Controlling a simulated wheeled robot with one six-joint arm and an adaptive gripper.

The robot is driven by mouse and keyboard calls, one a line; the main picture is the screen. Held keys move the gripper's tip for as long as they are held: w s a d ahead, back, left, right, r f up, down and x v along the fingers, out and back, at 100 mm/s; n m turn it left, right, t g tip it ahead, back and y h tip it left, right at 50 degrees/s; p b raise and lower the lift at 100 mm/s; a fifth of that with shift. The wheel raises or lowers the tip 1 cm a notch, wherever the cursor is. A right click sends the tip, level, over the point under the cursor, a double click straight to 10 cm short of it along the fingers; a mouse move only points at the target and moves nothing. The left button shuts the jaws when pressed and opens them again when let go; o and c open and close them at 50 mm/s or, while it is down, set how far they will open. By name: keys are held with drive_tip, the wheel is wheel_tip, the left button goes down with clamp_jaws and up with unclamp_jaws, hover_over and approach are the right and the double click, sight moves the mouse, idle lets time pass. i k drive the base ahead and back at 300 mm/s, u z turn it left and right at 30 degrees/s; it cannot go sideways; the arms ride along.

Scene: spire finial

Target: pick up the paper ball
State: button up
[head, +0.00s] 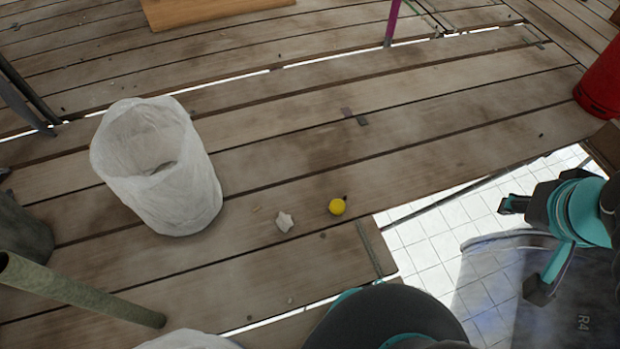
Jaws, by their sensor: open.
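The paper ball (285,221) is a small crumpled white piece lying on the wooden planks, a little right of a white bag-lined bin. A small yellow ball (337,207) lies just to its right. My gripper (522,248) is at the right side of the view, dark and teal, with its fingers apart and nothing between them. It is well to the right of the paper ball and apart from it, over the white tiled area.
The white bag-lined bin (158,172) stands at left. A rolled tube (80,289) lies at lower left. A red container (602,84) stands at the right edge. The plank floor ends at an opening showing white tiles (440,245). The middle planks are mostly clear.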

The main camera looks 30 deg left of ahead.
sight(284, 222)
drive_tip(key=i, duration=2.9)
drive_tip(key=u, duration=5.1)
